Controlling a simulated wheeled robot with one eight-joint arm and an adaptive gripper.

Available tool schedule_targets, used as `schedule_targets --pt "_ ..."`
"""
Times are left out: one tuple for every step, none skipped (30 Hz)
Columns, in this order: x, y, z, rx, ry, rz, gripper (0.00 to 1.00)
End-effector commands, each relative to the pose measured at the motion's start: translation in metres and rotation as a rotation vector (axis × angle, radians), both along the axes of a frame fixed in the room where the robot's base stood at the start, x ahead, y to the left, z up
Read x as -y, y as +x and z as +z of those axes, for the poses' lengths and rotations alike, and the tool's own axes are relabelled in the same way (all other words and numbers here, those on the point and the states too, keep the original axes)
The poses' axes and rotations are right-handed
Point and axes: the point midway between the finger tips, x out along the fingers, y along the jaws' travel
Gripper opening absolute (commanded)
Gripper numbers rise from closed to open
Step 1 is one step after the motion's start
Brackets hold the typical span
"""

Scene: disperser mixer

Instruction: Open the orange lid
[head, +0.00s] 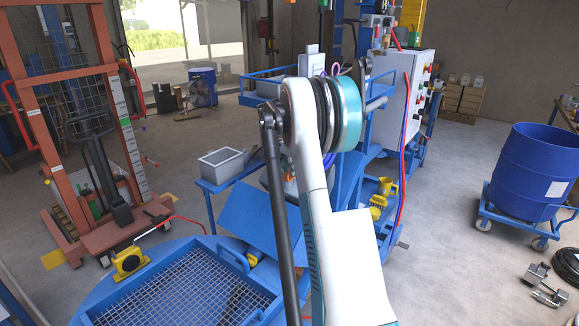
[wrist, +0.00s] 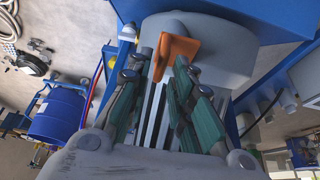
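The orange lid (wrist: 181,48) shows in the wrist view as a small bent orange piece against a grey rounded housing (wrist: 205,35). My gripper (wrist: 172,72) shows there with its two green-padded fingers apart. The fingertips are close to the lid, with its lower flap near the left fingertip. I cannot tell whether they touch. In the head view the lid and my gripper are not visible; my arm covers the middle of the machine.
A blue drum (head: 528,172) stands on a wheeled dolly at the right. A round blue platform with a metal grid (head: 180,290) is at the lower left. An orange lift frame (head: 75,130) stands at the left. A grey control cabinet (head: 405,90) stands behind my arm.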

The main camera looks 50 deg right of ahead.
Motion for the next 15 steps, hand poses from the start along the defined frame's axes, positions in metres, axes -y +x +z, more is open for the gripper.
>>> schedule_targets --pt "-0.0001 0.0001 0.0001 0.0 0.0 0.0 0.02" --pt "-0.0002 0.0 0.0001 0.0 0.0 0.0 0.0" --pt "-0.0002 0.0001 0.0001 0.0 0.0 0.0 0.0" --pt "-0.0002 0.0001 0.0001 0.0 0.0 0.0 0.0" --pt "-0.0002 0.0001 0.0001 0.0 0.0 0.0 0.0" --pt "-0.0002 0.0001 0.0001 0.0 0.0 0.0 0.0" --pt "-0.0002 0.0001 0.0002 0.0 0.0 0.0 0.0" --pt "-0.0002 0.0002 0.0002 -0.001 0.0 0.001 0.0" --pt "-0.0003 0.0004 0.0003 -0.002 0.0 0.0 0.0" --pt "-0.0003 0.0007 0.0005 -0.005 0.0 0.0 0.0" --pt "-0.0004 0.001 0.0006 -0.009 -0.001 0.001 0.0" --pt "-0.0005 0.0016 0.0011 -0.016 -0.001 0.001 0.0" --pt "-0.0005 0.0022 0.0014 -0.023 -0.002 0.0 0.0" --pt "-0.0007 0.003 0.0019 -0.031 -0.003 0.001 0.0" --pt "-0.001 0.0043 0.0028 -0.043 -0.004 0.002 0.0"
